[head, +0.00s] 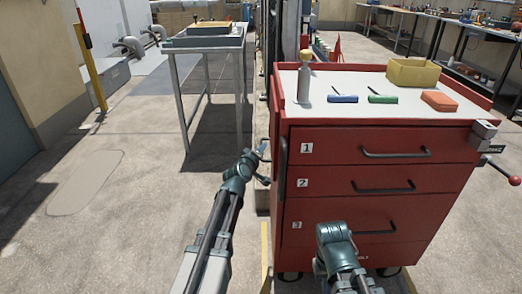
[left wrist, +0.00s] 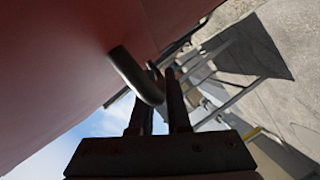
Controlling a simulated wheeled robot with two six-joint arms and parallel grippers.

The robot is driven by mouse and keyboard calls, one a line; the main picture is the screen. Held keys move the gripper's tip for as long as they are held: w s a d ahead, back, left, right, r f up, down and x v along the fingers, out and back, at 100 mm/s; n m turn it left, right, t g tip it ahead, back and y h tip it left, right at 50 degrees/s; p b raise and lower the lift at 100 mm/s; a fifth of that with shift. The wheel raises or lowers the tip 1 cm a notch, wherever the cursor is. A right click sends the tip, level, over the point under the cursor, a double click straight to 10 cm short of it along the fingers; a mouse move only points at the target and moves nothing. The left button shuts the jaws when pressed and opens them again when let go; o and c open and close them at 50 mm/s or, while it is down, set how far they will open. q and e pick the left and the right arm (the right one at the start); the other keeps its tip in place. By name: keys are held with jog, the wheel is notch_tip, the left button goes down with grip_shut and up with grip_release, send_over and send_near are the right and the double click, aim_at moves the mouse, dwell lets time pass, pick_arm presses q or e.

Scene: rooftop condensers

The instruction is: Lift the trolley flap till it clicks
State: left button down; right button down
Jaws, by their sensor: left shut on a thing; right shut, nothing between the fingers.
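The red tool trolley (head: 345,145) stands right of centre in the head view, with numbered drawers. My left gripper (head: 264,160) is at its left side. In the left wrist view, a bent grey handle (left wrist: 135,75) stands out from a red panel (left wrist: 60,75), and my left gripper (left wrist: 158,95) is shut on it. The panel lies on the trolley's left side, seen nearly edge-on from the head; I cannot tell its tilt or its catch. My right gripper (head: 333,235) is low before the drawers, its fingers hidden by its wrist, holding nothing visible.
On the trolley top are a bottle (head: 305,80), a yellow bin (head: 413,72), blue (head: 343,99) and green (head: 382,99) tools and an orange block (head: 439,101). A grey-legged table (head: 205,45) stands back left. The floor at left is clear.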

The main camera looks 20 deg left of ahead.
pick_arm(q)
jog(key=shift+a, duration=0.15)
jog(key=s+a+r+m+g+y+p, duration=0.1)
jog(key=s+a+r+m+y+p, duration=0.2)
jog(key=a+r+p, duration=0.7)
jog(key=s+a+r+m+g+y+p, duration=0.2)
jog(key=a+r+m+p, duration=0.5)
jog(key=p, duration=0.4)
notch_tip(320, 180, up, 9)
jog(key=m+y+p, duration=0.2)
jog(key=p, duration=0.5)
jog(key=shift+r+y+p, duration=0.2)
jog(key=shift+y+p, duration=0.1)
jog(key=shift+p, duration=0.1)
jog(key=c, duration=0.9)
grip_release()
